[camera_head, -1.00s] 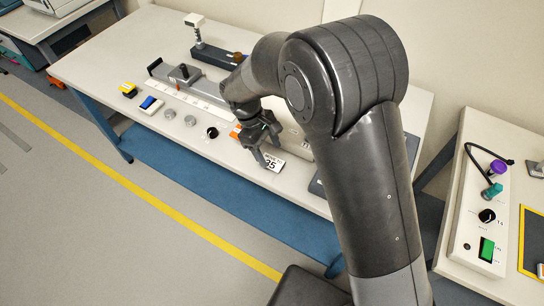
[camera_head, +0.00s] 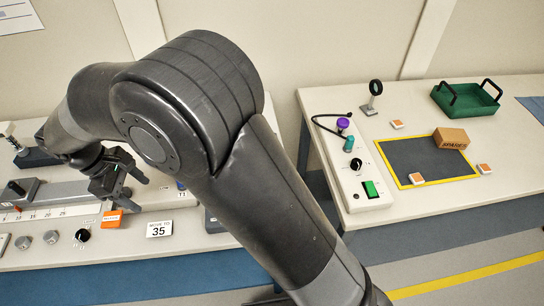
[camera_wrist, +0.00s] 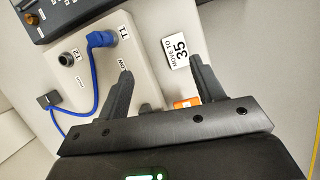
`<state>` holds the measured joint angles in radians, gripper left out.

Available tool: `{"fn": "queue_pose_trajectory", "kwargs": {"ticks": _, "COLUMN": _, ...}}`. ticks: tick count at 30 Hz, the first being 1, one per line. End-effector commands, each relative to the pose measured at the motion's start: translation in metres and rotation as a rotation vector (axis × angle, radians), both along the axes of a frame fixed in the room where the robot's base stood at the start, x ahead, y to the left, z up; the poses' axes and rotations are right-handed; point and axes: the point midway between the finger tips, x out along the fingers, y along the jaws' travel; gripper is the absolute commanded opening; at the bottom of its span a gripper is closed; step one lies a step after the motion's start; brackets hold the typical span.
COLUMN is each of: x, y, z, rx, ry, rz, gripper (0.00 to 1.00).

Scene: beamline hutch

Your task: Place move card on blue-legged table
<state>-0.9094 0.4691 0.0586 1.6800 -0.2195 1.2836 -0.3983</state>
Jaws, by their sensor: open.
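The move card (camera_head: 159,229), white with "MOVE TO 35" in black, lies on the left table (camera_head: 60,260) near its front edge. It also shows in the wrist view (camera_wrist: 181,47), beyond my fingertips and apart from them. My gripper (camera_head: 126,186) is open and empty above the left table, behind and left of the card. Its two fingers show in the wrist view (camera_wrist: 161,67). The left table has a blue panel below its top. The right table (camera_head: 400,215) has a bluish leg at its left side.
An orange block (camera_head: 111,218) lies beside the card. A white box with a blue cable (camera_wrist: 95,75) stands near. The right table holds a control panel (camera_head: 358,180), a yellow-edged dark mat (camera_head: 412,162), a brown box (camera_head: 451,139), a green tray (camera_head: 466,104) and a lens stand (camera_head: 372,97).

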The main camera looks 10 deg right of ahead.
Motion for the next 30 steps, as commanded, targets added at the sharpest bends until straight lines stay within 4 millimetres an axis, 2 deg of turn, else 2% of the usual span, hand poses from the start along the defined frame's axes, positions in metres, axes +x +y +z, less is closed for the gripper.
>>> {"fn": "queue_pose_trajectory", "kwargs": {"ticks": 1, "x": 0.01, "y": -0.02, "z": 0.017, "rx": 0.029, "ry": -0.02, "rz": -0.054, "gripper": 0.62}}
{"fn": "queue_pose_trajectory", "kwargs": {"ticks": 6, "x": 0.029, "y": -0.092, "z": 0.063, "rx": 0.127, "ry": -0.091, "rz": -0.254, "gripper": 0.62}}
{"fn": "queue_pose_trajectory", "kwargs": {"ticks": 10, "x": 0.033, "y": -0.147, "z": 0.092, "rx": 0.198, "ry": -0.151, "rz": -0.406, "gripper": 0.62}}
{"fn": "queue_pose_trajectory", "kwargs": {"ticks": 14, "x": 0.028, "y": -0.2, "z": 0.115, "rx": 0.267, "ry": -0.214, "rz": -0.559, "gripper": 0.62}}
{"fn": "queue_pose_trajectory", "kwargs": {"ticks": 21, "x": -0.001, "y": -0.289, "z": 0.143, "rx": 0.39, "ry": -0.344, "rz": -0.835, "gripper": 0.62}}
{"fn": "queue_pose_trajectory", "kwargs": {"ticks": 27, "x": -0.037, "y": -0.349, "z": 0.152, "rx": 0.489, "ry": -0.464, "rz": -1.06, "gripper": 0.62}}
{"fn": "queue_pose_trajectory", "kwargs": {"ticks": 30, "x": -0.057, "y": -0.372, "z": 0.151, "rx": 0.536, "ry": -0.527, "rz": -1.166, "gripper": 0.62}}
